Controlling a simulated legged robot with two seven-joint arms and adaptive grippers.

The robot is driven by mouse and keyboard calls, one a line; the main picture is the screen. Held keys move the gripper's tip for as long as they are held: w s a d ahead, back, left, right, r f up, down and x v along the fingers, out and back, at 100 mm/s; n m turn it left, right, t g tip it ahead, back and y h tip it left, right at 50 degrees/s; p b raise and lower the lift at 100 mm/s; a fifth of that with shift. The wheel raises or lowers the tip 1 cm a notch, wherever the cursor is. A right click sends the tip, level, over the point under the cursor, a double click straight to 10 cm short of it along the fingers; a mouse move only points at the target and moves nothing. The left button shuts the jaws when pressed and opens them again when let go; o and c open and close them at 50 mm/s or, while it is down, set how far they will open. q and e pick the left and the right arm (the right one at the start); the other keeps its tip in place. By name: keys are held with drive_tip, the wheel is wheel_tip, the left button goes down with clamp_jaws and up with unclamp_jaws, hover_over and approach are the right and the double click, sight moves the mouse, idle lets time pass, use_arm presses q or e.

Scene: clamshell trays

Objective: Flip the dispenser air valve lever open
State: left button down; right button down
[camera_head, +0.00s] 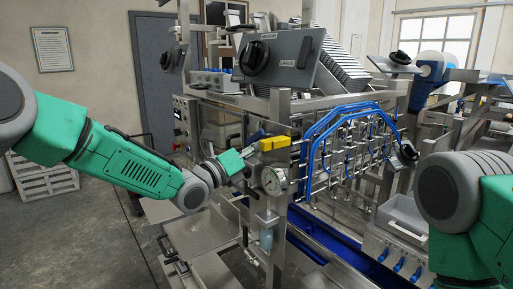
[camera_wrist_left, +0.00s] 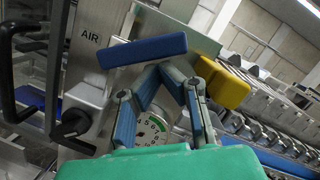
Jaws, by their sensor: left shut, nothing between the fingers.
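A steel plate marked AIR (camera_wrist_left: 90,38) shows at the upper left of the left wrist view. A blue bar-like handle (camera_wrist_left: 142,50) lies across the view just beyond the fingertips, and a yellow block (camera_wrist_left: 222,82) is to its right. The yellow block also shows in the head view (camera_head: 272,143). I cannot tell for certain which one is the air valve lever. My left gripper (camera_wrist_left: 160,70) is shut and empty, its tips close below the blue handle; contact is unclear. It is beside the yellow block in the head view (camera_head: 253,153). My right gripper is out of view.
A pressure gauge (camera_head: 272,181) sits below the yellow block; it is partly hidden behind the fingers in the wrist view. A black knob (camera_wrist_left: 72,123) is left of the fingers. Blue hoses (camera_head: 345,112) run to the right.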

use_arm(q)
drive_tip(key=shift+d, duration=0.1)
drive_tip(key=shift+r+n+b, duration=0.2)
drive_tip(key=shift+n+b, duration=0.2)
drive_tip(key=shift+b, duration=0.05)
